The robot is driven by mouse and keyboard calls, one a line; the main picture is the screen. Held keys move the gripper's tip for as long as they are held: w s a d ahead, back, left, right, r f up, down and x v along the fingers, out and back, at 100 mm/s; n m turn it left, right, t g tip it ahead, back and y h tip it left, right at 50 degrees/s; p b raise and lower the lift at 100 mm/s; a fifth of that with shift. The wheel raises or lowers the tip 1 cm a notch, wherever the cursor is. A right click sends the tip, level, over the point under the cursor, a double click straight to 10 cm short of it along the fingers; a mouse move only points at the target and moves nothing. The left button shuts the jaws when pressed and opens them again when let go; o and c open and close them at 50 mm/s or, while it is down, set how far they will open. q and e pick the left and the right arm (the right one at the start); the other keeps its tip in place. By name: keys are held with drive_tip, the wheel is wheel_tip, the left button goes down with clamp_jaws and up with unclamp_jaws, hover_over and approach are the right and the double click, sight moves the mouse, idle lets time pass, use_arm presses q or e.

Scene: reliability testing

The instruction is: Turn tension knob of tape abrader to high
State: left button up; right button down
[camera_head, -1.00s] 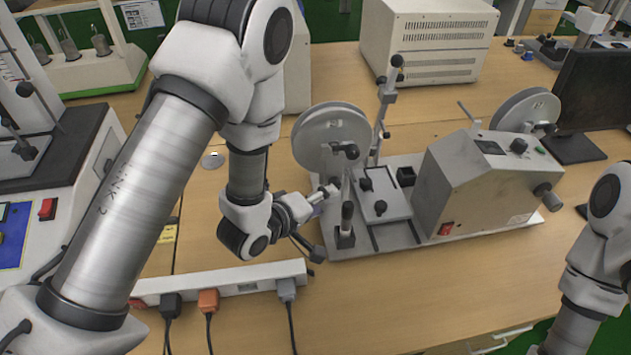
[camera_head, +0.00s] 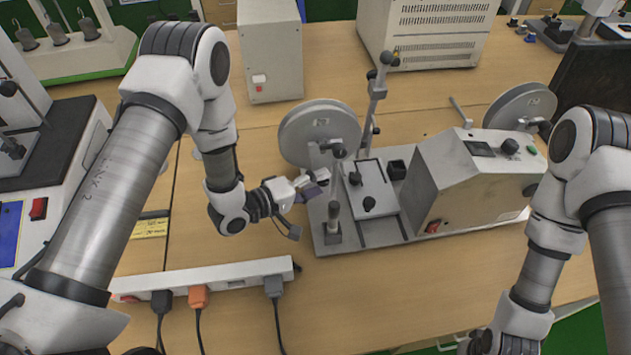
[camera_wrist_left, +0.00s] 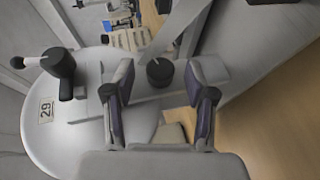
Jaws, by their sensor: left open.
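The tape abrader is a grey bench machine with a sloped console (camera_head: 455,190), a base plate and two large reels; the left reel (camera_head: 305,130) stands near my left gripper. My left gripper (camera_head: 318,181) is at the machine's left end, beside an upright bracket below the left reel. In the left wrist view, my left gripper (camera_wrist_left: 160,98) is open. A round black knob (camera_wrist_left: 159,72) shows between its fingers, apart from both. The head view does not show this knob clearly, nor any setting mark. My right arm comes in at the right; its gripper is out of view.
A black-handled lever (camera_head: 333,220) stands at the front left of the base. A power strip (camera_head: 215,280) with plugs and cables lies in front. A grey-white box (camera_head: 270,60) stands behind. The table front is clear right of the strip.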

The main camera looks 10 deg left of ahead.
use_arm(q)
clamp_jaws()
drive_tip(key=g+y+p, duration=0.1)
drive_tip(key=p, duration=0.1)
drive_tip(key=shift+d+r+m+p, duration=0.1)
drive_tip(key=shift+r+m+p, duration=0.2)
drive_tip(key=shift+r, duration=0.1)
drive_tip(key=shift+w+d+r+m+g+y+p, duration=0.15)
drive_tip(key=shift+m+g+y+p, duration=0.15)
drive_tip(key=shift+g+y+p, duration=0.65)
drive_tip(key=shift+d+m+g+y+p, duration=0.1)
drive_tip(key=shift+m+g+y+p, duration=0.2)
drive_tip(key=shift+y+p, duration=1.15)
drive_tip(key=shift+w+d+r+m+g+y+p, duration=0.15)
drive_tip(key=shift+m+g+y+p, duration=0.15)
drive_tip(key=shift+g+y+p, duration=0.65)
drive_tip(key=shift+s+f+p, duration=0.1)
drive_tip(key=shift+p, duration=0.45)
